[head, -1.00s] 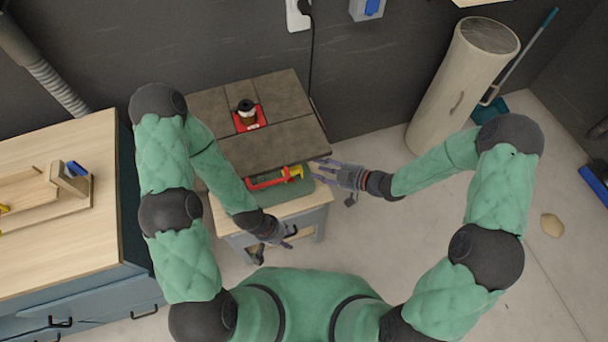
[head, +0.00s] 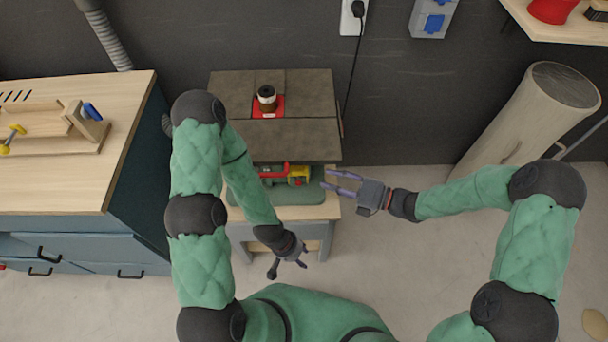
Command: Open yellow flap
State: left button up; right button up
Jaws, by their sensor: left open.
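A small yellow part (head: 299,172), which looks like the yellow flap, sits beside a red part (head: 272,171) under the front edge of the dark machine top (head: 290,140). The top hides some of it, and I cannot tell whether it is open or shut. My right gripper (head: 327,180) is open and empty, its two fingers pointing left just right of the machine's green base. A short gap shows between its fingertips and the yellow part. My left gripper (head: 289,270) is open and empty, low in front of the stand.
The machine stands on a small wooden-topped stand (head: 318,212). A black and white object (head: 266,97) is on a red plate on top. A workbench (head: 120,130) is at left. The floor between is clear.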

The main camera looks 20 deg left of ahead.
aim_at(302, 174)
jog(key=a, duration=0.3)
jog(key=a+b, duration=0.1)
jog(key=a, duration=0.2)
jog(key=w+a, duration=0.1)
jog(key=a, duration=0.2)
jog(key=shift+f+b, duration=0.25)
jog(key=shift+b, duration=0.05)
jog(key=shift+d, duration=0.1)
grip_shut()
